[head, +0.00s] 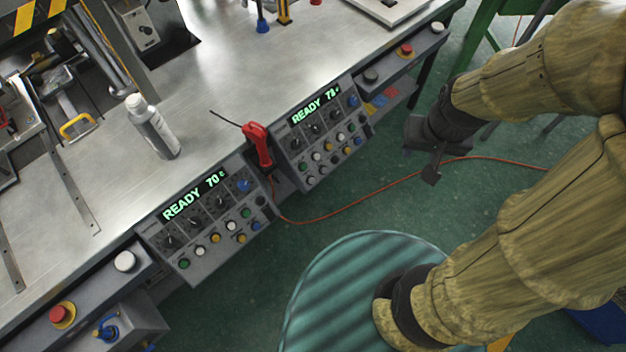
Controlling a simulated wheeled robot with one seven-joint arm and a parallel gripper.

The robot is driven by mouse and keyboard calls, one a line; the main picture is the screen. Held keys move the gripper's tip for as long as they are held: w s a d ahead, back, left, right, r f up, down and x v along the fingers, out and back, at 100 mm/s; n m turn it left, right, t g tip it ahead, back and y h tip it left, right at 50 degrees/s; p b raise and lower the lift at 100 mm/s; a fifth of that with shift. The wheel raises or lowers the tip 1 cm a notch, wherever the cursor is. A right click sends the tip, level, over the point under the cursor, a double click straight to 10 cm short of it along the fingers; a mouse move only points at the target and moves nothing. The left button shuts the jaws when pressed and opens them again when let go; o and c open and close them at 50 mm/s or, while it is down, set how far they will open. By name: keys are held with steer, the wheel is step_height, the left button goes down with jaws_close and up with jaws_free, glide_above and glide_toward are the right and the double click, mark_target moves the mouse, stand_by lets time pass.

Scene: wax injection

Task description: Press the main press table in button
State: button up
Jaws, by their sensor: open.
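Two control panels hang on the front of the metal bench. The nearer panel (207,221) reads READY 70 and has dark knobs with green, white, yellow and blue buttons. The farther panel (322,134) also reads READY and has similar knobs and buttons. The button labels are too small to read, so I cannot tell which one is the table in button. My gripper (425,157) is open and empty. It is in the air to the right of the farther panel, apart from both panels.
A red-handled tool (258,145) hangs between the panels, with an orange cable across the green floor. A spray can (153,127) stands on the bench (215,90). Red emergency buttons (62,314) sit at the bench front. A round teal stool (335,290) stands below.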

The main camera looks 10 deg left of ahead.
jaws_close()
stand_by(1.5)
